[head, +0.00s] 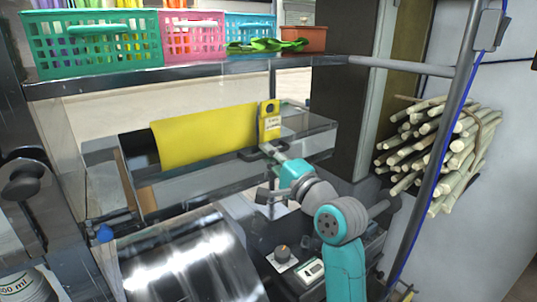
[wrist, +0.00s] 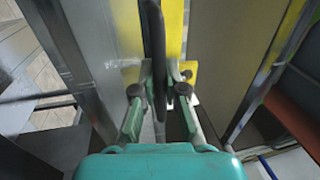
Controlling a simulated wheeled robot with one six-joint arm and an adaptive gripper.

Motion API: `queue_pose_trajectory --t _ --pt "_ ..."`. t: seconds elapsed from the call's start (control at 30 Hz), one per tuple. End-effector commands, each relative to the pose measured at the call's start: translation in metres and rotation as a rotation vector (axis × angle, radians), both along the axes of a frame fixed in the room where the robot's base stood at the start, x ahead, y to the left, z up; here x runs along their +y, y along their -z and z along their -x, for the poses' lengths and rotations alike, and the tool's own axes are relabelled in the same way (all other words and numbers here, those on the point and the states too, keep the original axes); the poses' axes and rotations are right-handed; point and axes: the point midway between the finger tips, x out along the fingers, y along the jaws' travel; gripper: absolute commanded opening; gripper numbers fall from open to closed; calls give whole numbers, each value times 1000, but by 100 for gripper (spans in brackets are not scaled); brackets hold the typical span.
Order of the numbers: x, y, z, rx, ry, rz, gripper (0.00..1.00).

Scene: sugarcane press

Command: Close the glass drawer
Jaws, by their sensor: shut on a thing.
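The glass drawer (head: 195,188) is a long grey box under the shelf in the head view. It stands open, with its inside showing at its left end. A dark bar handle (wrist: 154,45) runs up the middle of the wrist view, along the drawer's grey front panel (wrist: 100,50). My gripper (wrist: 160,92) is shut on this handle, one finger on each side. In the head view my gripper (head: 268,150) reaches the drawer front from the right; its fingertips are small there.
Green, pink and blue baskets (head: 95,45) and a brown pot (head: 305,38) stand on the shelf above. A shiny metal roller (head: 190,260) lies at the front left. A metal post (head: 440,130) and a bundle of canes (head: 440,145) stand at the right.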

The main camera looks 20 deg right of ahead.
Motion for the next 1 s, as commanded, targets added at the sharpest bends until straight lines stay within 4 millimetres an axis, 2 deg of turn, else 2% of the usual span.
queue_pose_trajectory --t 0.17,0.4,0.7,0.73,0.8,0.83,1.0 --pt "2 1 -7 2 -1 0 0" --pt "10 1 -30 2 -2 -1 0" --pt "11 1 -33 2 0 0 0" --pt "11 1 -33 2 0 0 16" --pt "11 1 -32 2 0 0 33" --pt "11 1 -32 2 0 0 37" --pt "11 0 -32 1 0 0 37"
